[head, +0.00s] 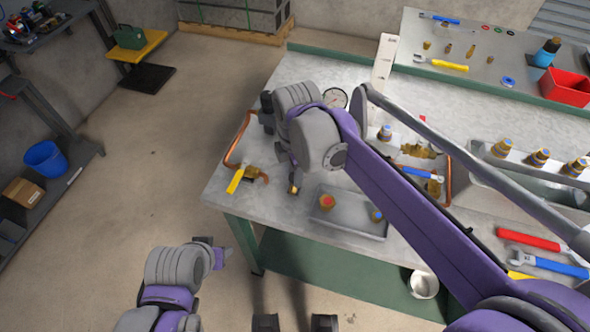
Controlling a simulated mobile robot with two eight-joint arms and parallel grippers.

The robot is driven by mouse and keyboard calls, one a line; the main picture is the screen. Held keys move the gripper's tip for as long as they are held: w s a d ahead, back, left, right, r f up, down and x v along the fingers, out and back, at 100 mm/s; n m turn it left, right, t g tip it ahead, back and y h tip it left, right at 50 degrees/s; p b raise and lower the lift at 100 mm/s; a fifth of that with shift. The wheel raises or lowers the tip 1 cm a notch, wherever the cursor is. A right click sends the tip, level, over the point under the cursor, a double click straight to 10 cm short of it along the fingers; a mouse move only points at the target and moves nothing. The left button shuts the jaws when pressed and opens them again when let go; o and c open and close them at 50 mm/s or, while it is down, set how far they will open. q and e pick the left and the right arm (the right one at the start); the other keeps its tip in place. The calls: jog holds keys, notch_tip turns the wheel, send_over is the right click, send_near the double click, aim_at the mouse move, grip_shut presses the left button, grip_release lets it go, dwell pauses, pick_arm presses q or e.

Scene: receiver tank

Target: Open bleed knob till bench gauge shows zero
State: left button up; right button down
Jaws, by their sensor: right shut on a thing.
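My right gripper (291,177) is over the front left of the bench, mostly hidden by its own wrist. It is shut on a small brass piece (294,189); I cannot tell whether this is the bleed knob. The round white bench gauge (334,98) stands behind the wrist, partly covered; its needle is too small to read. A brass valve with a yellow lever (236,180) is left of the gripper, on copper pipe (238,140). My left gripper (220,253) is low, off the bench's front left; its fingers do not show clearly.
A grey tray (350,228) on the bench (225,190) holds a red-topped and a blue-topped brass fitting. My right arm hides the bench middle. Wrenches (528,240) lie at right. A white bucket (424,285) is below the front edge.

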jog(key=m+p, duration=0.1)
jog(key=m, duration=0.7)
jog(key=shift+r+p, duration=0.1)
jog(key=shift+p, duration=0.2)
jog(key=m, duration=0.4)
jog(key=shift+m+h+p, duration=0.3)
jog(key=m, duration=0.3)
jog(key=shift+a+m, duration=0.1)
jog(key=shift+m, duration=0.2)
jog(key=m, duration=0.4)
jog(key=shift+g+p, duration=0.3)
jog(key=shift+p, duration=0.1)
jog(key=m, duration=0.8)
jog(key=shift+m, duration=0.3)
jog(key=shift+w+m+p, duration=0.1)
jog(key=shift+m+p, duration=0.25)
jog(key=shift+m, duration=1.45)
